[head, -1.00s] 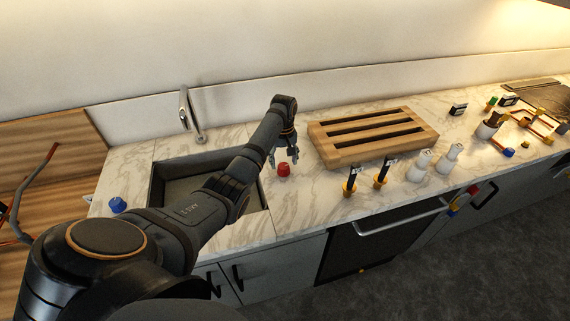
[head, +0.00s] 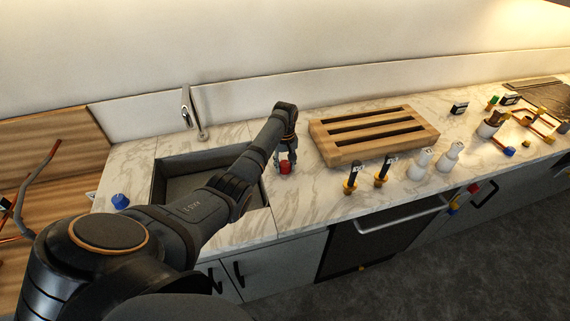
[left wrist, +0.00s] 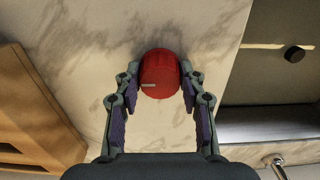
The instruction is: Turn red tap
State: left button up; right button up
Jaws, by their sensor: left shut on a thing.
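The red tap (head: 285,168) is a small red knob on the marble counter, just right of the sink. In the left wrist view the red tap (left wrist: 160,74) sits between my left fingertips, with a pale mark on its side. My left gripper (head: 287,160) reaches down over it from above. In the left wrist view the left gripper (left wrist: 162,78) has both fingertips against the knob's sides and is shut on it. My right gripper is not in view.
A sink (head: 160,180) lies left of the red tap, with a metal faucet (head: 190,108) behind it and a blue knob (head: 121,201) at its far left. A wooden rack (head: 350,151) stands close on the right. Bottles (head: 419,164) stand farther right.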

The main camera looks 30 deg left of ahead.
pick_arm(q)
jog(key=n+p, duration=0.2)
jog(key=shift+r+p, duration=0.25)
jog(key=shift+p, duration=0.05)
jog(key=n+p, duration=0.2)
jog(key=n, duration=0.3)
jog(key=shift+f+p, duration=0.1)
jog(key=shift+p, duration=0.2)
jog(key=n+p, duration=0.1)
jog(key=n, duration=0.4)
jog(key=shift+p, duration=0.4)
jog(key=n+p, duration=0.1)
jog(key=n, duration=0.4)
jog(key=shift+f+n, duration=0.1)
jog(key=shift+n, duration=0.3)
jog(key=o, duration=1.1)
jog(key=shift+o, duration=0.2)
